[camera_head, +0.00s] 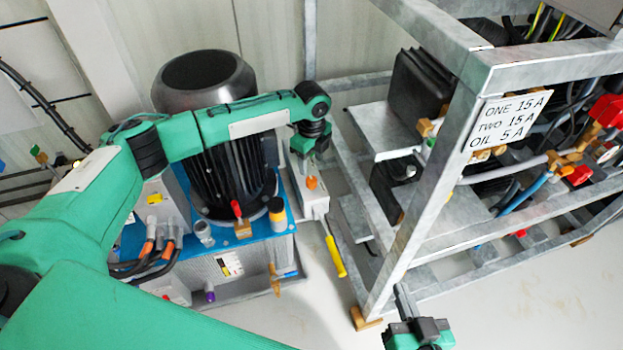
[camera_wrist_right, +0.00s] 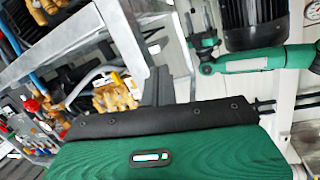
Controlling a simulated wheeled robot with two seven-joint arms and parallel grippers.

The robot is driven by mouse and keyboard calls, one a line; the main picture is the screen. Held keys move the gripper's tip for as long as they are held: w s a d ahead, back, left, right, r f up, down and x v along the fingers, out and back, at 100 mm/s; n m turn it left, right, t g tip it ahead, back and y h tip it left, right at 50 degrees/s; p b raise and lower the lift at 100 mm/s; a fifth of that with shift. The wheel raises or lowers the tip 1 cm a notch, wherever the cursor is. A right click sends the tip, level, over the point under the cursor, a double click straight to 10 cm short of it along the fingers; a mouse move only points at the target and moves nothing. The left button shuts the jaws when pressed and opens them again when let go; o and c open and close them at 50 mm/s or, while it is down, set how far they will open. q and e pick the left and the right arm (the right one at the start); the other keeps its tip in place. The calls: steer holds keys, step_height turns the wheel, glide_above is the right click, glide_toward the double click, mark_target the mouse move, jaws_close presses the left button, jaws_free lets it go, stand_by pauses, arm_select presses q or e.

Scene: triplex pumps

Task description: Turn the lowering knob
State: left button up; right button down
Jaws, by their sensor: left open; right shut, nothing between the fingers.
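A small red knob (camera_head: 237,209) sits on a brass block on the blue-topped power unit (camera_head: 250,248), in front of the finned black motor. I cannot tell for sure that it is the lowering knob. My left gripper (camera_head: 308,168) hangs open and pointing down, to the right of the motor and apart from the red knob. Its fingers are small and partly unclear. It also shows in the right wrist view (camera_wrist_right: 199,24). My right gripper (camera_head: 403,294) is shut and empty at the bottom, by the foot of the metal frame.
A galvanised frame (camera_head: 425,190) with a white sign (camera_head: 508,120) stands on the right, holding valves, hoses and red parts. A yellow-handled lever (camera_head: 335,256) points down beside the power unit. Floor is clear at the bottom middle.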

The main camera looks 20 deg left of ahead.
mark_target(312, 180)
arm_select(q)
step_height(312, 180, down, 7)
steer(key=shift+r+b, duration=0.1)
steer(key=shift+b, duration=0.65)
steer(key=shift+f, duration=0.25)
arm_select(e)
steer(key=w+d+r+t, duration=0.2)
steer(key=r+t, duration=0.3)
steer(key=r, duration=0.3)
steer(key=shift+w+d+r, duration=0.15)
steer(key=shift+w+r, duration=0.15)
steer(key=shift+w, duration=0.3)
arm_select(q)
steer(key=shift+c, duration=0.2)
steer(key=c, duration=0.9)
